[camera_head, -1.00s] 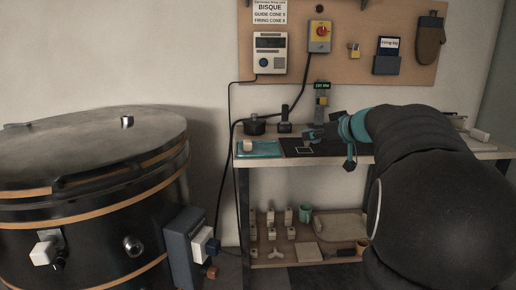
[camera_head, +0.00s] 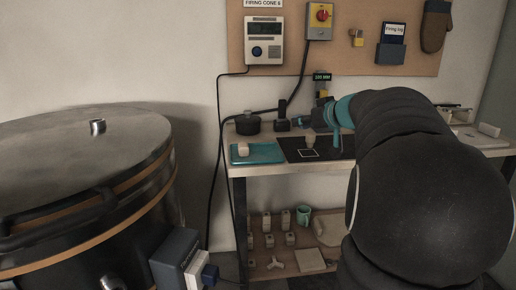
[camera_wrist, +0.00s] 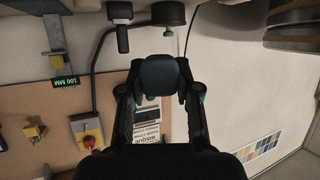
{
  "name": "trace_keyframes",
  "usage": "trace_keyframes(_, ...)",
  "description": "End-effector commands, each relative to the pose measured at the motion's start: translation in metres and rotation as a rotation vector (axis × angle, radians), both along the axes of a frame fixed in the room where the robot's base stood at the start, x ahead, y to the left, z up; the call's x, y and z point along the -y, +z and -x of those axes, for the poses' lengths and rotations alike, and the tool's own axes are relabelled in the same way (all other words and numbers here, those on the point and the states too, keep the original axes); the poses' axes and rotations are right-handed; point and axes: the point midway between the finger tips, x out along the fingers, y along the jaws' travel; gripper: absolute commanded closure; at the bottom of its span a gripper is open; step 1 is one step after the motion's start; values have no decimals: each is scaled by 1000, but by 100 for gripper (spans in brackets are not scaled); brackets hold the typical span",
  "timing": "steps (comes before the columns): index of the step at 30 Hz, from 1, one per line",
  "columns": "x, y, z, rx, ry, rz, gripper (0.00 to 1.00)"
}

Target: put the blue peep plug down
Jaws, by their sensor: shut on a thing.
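My gripper (camera_wrist: 160,90) is shut on the blue peep plug (camera_wrist: 160,72), whose dark blue rounded end shows between the fingers in the wrist view. In the head view my gripper (camera_head: 316,122) is over the dark mat (camera_head: 292,146) on the bench. A pale tapered piece (camera_head: 310,141) hangs below it, seemingly the plug's lower part, by the white outlined square (camera_head: 308,153) on the mat. I cannot tell whether it touches the mat.
A teal tray (camera_head: 268,158) with a pale block (camera_head: 243,149) lies left of the mat. A dark pot (camera_head: 247,124) stands behind. The gauge post (camera_head: 321,88) rises behind my gripper. The kiln (camera_head: 60,165) fills the left side.

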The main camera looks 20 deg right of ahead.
Motion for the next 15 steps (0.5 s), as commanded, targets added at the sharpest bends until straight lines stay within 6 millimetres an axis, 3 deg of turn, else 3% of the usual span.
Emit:
trace_keyframes(6, -36, -27, -39, -3, 20, -3, 100)
trace_keyframes(15, -65, -59, -80, -1, 17, 0, 100)
